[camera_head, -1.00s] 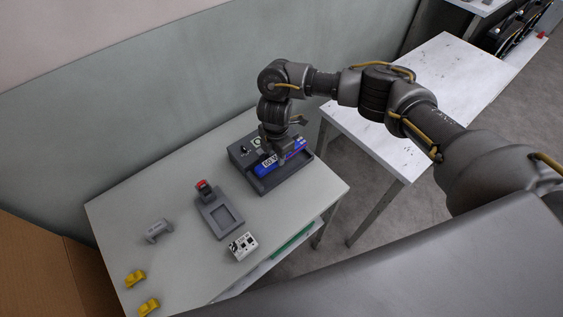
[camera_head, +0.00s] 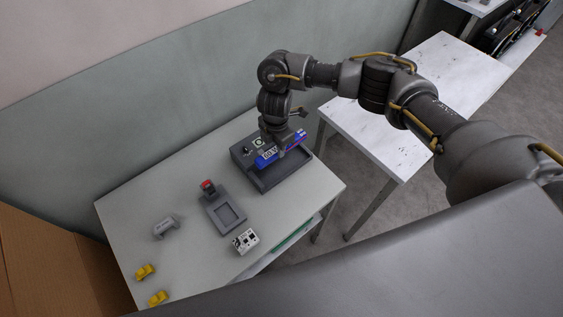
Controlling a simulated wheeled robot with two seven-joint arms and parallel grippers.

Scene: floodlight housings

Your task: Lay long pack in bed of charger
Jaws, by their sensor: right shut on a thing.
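The long pack (camera_head: 268,158), blue with a white label and a reddish right end, is in my right gripper (camera_head: 276,146). The gripper is shut on it from above, its fingers largely hidden by the wrist. The charger (camera_head: 264,187) is a dark grey box with a recessed bed at the far right of the table. The pack is over the charger's back part, along the bed's length. I cannot tell whether it touches the charger. My left gripper is not in view.
On the grey table (camera_head: 190,277) stand a grey holder with a red knob (camera_head: 208,186), a white box with dark marks (camera_head: 245,241), a grey cylindrical part (camera_head: 165,227) and two yellow pieces (camera_head: 145,271). A white table (camera_head: 400,150) stands to the right.

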